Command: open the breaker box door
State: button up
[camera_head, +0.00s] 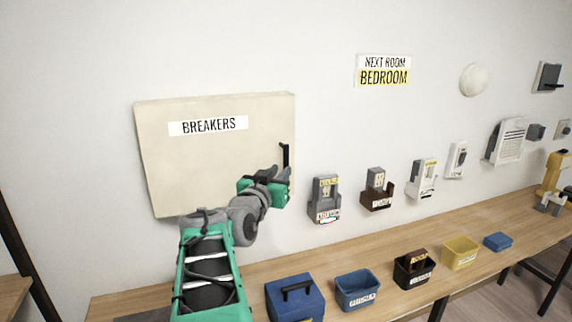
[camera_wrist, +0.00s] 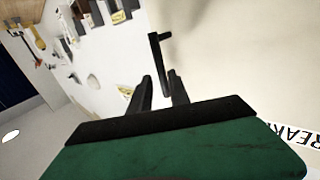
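The beige breaker box (camera_head: 210,165), labelled BREAKERS, is on the wall, and its door looks shut. A black bar handle (camera_head: 285,155) is at the door's right edge; it also shows in the wrist view (camera_wrist: 161,48). My gripper (camera_head: 284,172) is at the lower end of the handle. In the wrist view my gripper (camera_wrist: 161,77) has its two dark fingers apart, with the handle's near end in line with the gap. Whether the fingers touch the handle or reach around it, I cannot tell. My arm covers the box's lower right part.
A wooden bench (camera_head: 330,262) below holds a blue toolbox (camera_head: 295,300) and several small bins, such as a blue bin (camera_head: 357,291). Several labelled wall holders, such as a grey one (camera_head: 325,198), hang right of the box. The wall above the box is clear.

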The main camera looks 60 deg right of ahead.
aim_at(285, 165)
jog(key=d, duration=0.2)
jog(key=d+p, duration=0.1)
jog(key=d, duration=0.3)
jog(key=shift+w+d, duration=0.1)
jog(key=shift+w, duration=0.3)
jog(key=shift+c, duration=0.4)
grip_shut()
jog(key=shift+f, duration=0.1)
dwell(0.4)
